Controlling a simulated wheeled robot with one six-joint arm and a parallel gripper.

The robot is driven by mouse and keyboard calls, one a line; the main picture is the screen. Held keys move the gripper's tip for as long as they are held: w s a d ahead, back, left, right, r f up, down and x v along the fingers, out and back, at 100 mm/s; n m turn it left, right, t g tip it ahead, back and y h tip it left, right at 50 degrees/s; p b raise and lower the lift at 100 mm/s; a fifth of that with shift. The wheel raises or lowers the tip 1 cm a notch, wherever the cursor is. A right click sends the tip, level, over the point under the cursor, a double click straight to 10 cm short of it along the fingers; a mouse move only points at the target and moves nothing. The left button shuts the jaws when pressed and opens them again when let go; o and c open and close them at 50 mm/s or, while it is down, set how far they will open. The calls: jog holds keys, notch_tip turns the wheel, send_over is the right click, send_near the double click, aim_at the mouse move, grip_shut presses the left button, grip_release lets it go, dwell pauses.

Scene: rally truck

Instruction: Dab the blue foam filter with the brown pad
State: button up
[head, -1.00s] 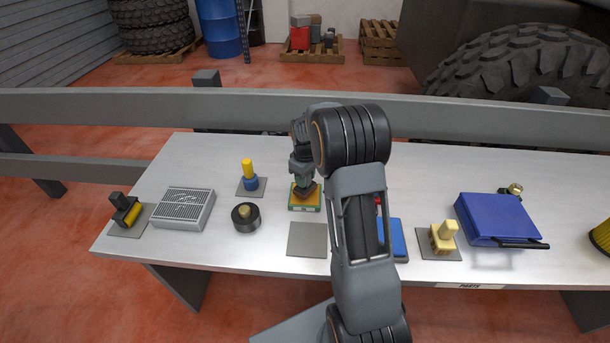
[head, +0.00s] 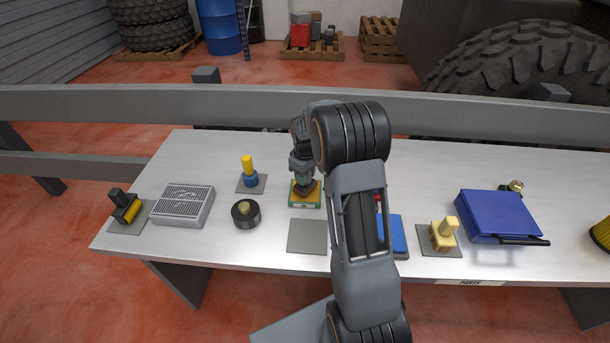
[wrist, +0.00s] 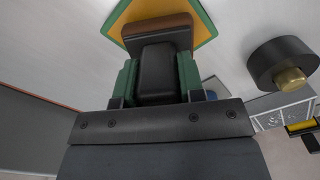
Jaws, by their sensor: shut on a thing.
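My gripper (head: 303,174) is shut on the dark handle (wrist: 157,70) of the brown pad, pointing down. The brown pad (wrist: 160,31) shows beyond the green fingers in the wrist view. It is at a square orange-yellow tray with a green rim (head: 305,205), also in the wrist view (wrist: 208,25); I cannot tell whether they touch. A flat blue slab (head: 398,236), likely the blue foam filter, lies right of the gripper at the front of the table, partly hidden by my arm.
A bare grey plate (head: 307,237) lies in front of the tray. Left are a black round piece (head: 246,214), a yellow-handled blue tool (head: 249,178) and a grille box (head: 184,205). Right are a cream block tool (head: 443,235) and a blue case (head: 497,217).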

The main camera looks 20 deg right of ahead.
jog(key=shift+f+b, duration=0.35)
jog(key=shift+f, duration=0.2)
dwell(1.1)
jog(key=shift+r+p, duration=2.45)
jog(key=shift+r, duration=1.15)
